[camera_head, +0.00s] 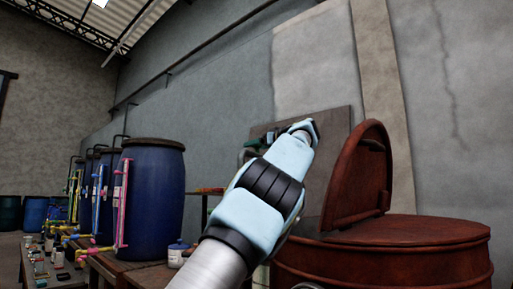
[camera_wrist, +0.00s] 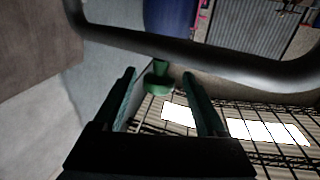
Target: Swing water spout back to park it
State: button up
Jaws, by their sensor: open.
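A thick dark grey curved pipe, which looks like the water spout (camera_wrist: 190,47), crosses the upper part of the wrist view and bends up at both ends. My gripper (camera_wrist: 159,74) is open, its two dark green fingers pointing toward the pipe. The pipe lies across the view just past the fingertips, and I see no grip on it. A green flared fitting (camera_wrist: 157,80) shows between the fingers; whether it joins the pipe I cannot tell. In the head view my arm hides most of the gripper and the spout.
A rust-red vat (camera_head: 400,262) with its lid (camera_head: 352,175) raised stands right of my arm. A blue barrel (camera_head: 150,195) stands left, with more behind it. Small bottles and pots crowd the low tables at the lower left. A wall panel (camera_head: 325,165) is behind my arm.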

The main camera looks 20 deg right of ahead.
jog(key=b+v, duration=0.3)
jog(key=v, duration=0.7)
jog(key=shift+s, duration=0.1)
